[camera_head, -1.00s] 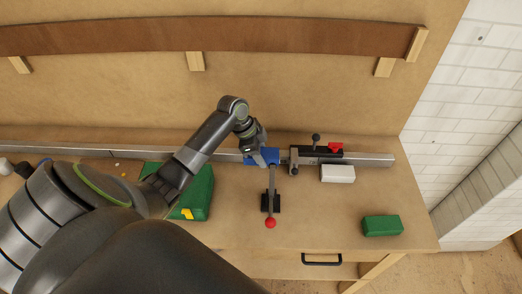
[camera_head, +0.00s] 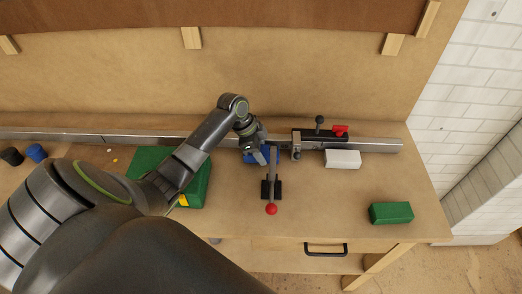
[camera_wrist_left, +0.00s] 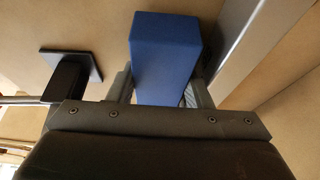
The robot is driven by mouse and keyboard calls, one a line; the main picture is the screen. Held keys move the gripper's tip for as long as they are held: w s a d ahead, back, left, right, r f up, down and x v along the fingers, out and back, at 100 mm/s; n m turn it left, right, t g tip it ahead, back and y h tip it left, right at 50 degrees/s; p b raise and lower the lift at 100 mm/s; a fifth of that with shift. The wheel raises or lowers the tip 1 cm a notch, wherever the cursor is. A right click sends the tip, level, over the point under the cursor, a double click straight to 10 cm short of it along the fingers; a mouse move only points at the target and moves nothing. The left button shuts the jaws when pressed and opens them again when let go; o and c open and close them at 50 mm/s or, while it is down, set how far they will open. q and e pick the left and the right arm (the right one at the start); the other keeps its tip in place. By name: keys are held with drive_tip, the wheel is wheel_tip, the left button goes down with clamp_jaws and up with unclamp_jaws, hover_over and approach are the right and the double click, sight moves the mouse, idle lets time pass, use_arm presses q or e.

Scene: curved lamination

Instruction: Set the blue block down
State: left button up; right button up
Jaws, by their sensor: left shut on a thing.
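The blue block (camera_head: 251,157) is in the head view beside the front side of the long metal rail (camera_head: 365,145), partly hidden by my left gripper and a clamp handle. My left gripper (camera_head: 257,146) is shut on it. In the left wrist view the blue block (camera_wrist_left: 165,48) sits between the two fingers of my left gripper (camera_wrist_left: 160,88), with bare tabletop around it and the rail to its right. I cannot tell whether the block touches the table. My right gripper is not in view.
A red-knobbed clamp (camera_head: 271,190) stands just in front of the block. A black clamp with a red part (camera_head: 325,134) is on the rail, by a white block (camera_head: 342,159). Green blocks lie right (camera_head: 391,213) and left (camera_head: 150,158). Table between clamp and right green block is clear.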

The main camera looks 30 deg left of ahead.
use_arm(q)
drive_tip(key=shift+f+b, duration=0.3)
drive_tip(key=shift+f, duration=0.25)
drive_tip(key=o, duration=1.1)
drive_tip(key=shift+s+r, duration=0.1)
drive_tip(key=shift+o, duration=0.2)
drive_tip(key=shift+r, duration=0.15)
drive_tip(key=shift+a+r, duration=0.15)
drive_tip(key=shift+r, duration=0.1)
drive_tip(key=b+v, duration=0.2)
drive_tip(key=v, duration=1.4)
drive_tip(key=shift+s+r, duration=0.15)
